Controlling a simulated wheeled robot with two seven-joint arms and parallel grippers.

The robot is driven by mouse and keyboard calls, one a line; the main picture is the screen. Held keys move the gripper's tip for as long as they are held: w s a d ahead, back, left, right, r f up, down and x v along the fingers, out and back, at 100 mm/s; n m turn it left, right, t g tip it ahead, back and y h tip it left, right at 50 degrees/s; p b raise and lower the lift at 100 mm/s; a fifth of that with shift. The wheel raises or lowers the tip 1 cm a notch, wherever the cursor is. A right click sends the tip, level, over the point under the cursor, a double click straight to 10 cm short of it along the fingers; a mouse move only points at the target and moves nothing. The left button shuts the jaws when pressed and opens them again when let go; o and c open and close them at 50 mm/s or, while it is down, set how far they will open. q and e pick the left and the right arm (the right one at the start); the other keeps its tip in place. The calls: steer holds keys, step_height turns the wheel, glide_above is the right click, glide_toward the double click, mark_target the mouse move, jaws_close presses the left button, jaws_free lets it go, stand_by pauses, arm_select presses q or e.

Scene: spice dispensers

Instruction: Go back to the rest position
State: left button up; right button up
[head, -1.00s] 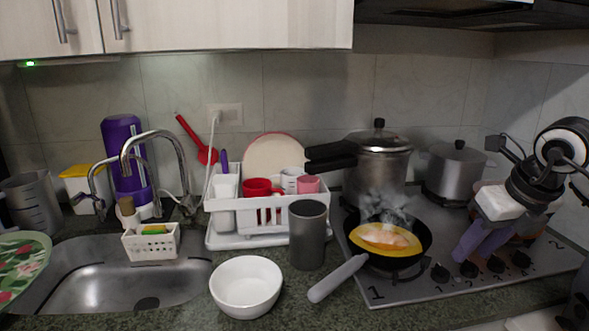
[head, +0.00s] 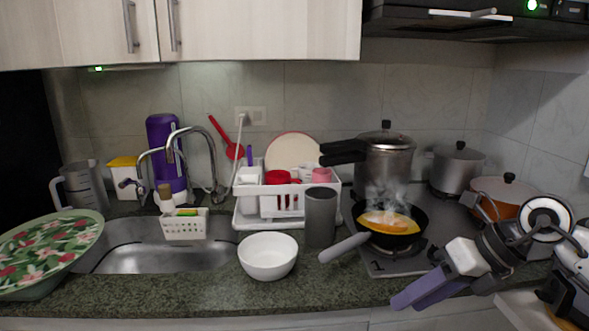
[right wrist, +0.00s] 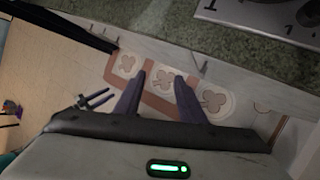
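My right gripper (head: 402,299) is in front of the counter's edge at the lower right of the head view, its purple fingers pointing left. In the right wrist view its two fingers (right wrist: 160,76) stand apart with nothing between them, over the floor. A small dark pronged shape (right wrist: 95,99) at the left of that view may be my left gripper; it is too small to be sure. The head view does not show my left gripper.
A black pan (head: 411,233) with steaming yellow food is on the stove (head: 385,266). A white bowl (head: 268,262) and grey cup (head: 320,216) stand on the counter. A floral plate (head: 50,245) is at left. A patterned mat (right wrist: 158,104) lies on the floor.

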steer(key=s+a+m+t+y, duration=0.2)
steer(key=a+m+y, duration=0.2)
steer(key=a+y, duration=0.3)
steer(key=s+a+m+t+y, duration=0.25)
steer(key=a+m+y, duration=0.2)
steer(key=a, duration=0.55)
steer(key=s+d+f+m+t+h, duration=0.1)
steer(key=d+f+m+t+h, duration=0.4)
steer(key=f+m, duration=0.4)
steer(key=d+f+m+t+h, duration=0.3)
steer(key=d+f+m+h, duration=0.3)
steer(key=m, duration=0.6)
steer(key=s+d+f+m+g+h, duration=0.1)
steer(key=s+f+m+g+h, duration=0.3)
steer(key=s+f, duration=1.4)
step_height(320, 180, down, 2)
steer(key=m+g, duration=0.3)
steer(key=shift+d+f, duration=0.2)
steer(key=shift+d, duration=0.05)
